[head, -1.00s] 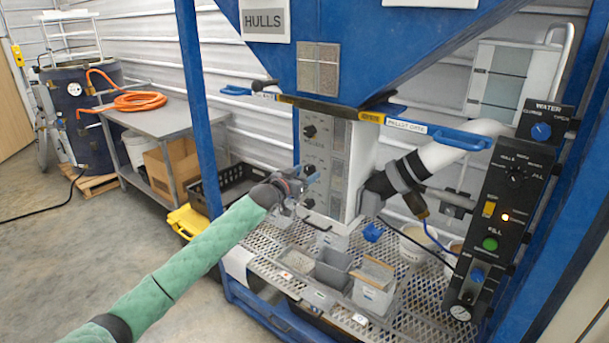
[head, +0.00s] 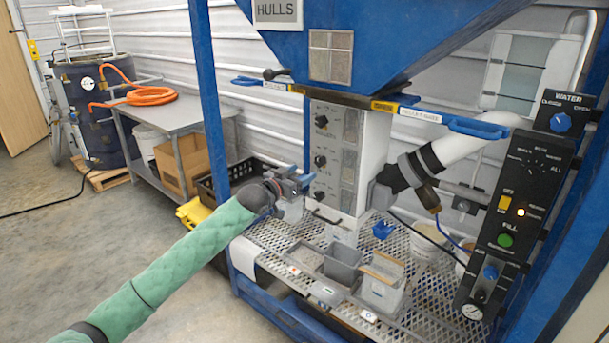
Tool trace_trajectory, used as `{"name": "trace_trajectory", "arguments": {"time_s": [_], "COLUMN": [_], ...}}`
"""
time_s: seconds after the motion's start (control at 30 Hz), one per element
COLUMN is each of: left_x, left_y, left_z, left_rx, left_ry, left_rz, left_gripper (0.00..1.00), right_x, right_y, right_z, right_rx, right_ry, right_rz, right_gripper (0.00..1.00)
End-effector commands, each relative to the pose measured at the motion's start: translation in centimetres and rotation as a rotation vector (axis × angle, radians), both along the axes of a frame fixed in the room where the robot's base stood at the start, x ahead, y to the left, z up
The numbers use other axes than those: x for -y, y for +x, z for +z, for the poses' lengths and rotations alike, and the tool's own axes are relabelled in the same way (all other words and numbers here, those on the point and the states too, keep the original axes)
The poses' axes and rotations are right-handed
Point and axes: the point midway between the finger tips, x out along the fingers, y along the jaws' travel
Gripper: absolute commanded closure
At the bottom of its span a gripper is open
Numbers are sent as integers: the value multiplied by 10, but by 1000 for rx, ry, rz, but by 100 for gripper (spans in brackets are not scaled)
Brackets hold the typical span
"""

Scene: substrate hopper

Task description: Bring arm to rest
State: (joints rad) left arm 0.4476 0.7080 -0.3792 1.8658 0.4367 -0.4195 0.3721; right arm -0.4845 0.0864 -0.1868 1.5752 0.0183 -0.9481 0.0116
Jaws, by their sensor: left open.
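My left arm, in a green sleeve, comes in from the lower left in the head view. Its left gripper (head: 303,186) is open and empty. It appears in front of the white panel column (head: 352,150) with black knobs, above the mesh shelf. I cannot tell whether it touches anything there. My right arm and gripper are not in view.
The blue hopper (head: 400,40) hangs above. The mesh shelf (head: 440,290) holds a grey bin (head: 343,265) and a whitish container (head: 382,285). A black control panel (head: 520,200) stands right.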

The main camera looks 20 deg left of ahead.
Motion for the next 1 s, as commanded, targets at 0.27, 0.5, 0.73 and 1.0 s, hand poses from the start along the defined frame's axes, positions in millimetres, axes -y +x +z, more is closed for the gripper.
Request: {"name": "trace_trajectory", "arguments": {"time_s": [0.27,0.5,0.73,1.0], "left_x": [0,0,-10,-68], "left_y": [-2,-2,1,25], "left_z": [0,0,-16,-73], "left_rx": [0,0,-33,-174], "left_ry": [0,3,150,429], "left_rz": [0,0,43,215], "left_gripper": [41,41,41,41], "right_x": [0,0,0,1], "right_y": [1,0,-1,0], "right_z": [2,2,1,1], "right_rx": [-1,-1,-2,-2], "right_ry": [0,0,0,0], "right_rz": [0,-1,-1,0], "right_gripper": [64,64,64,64]}}
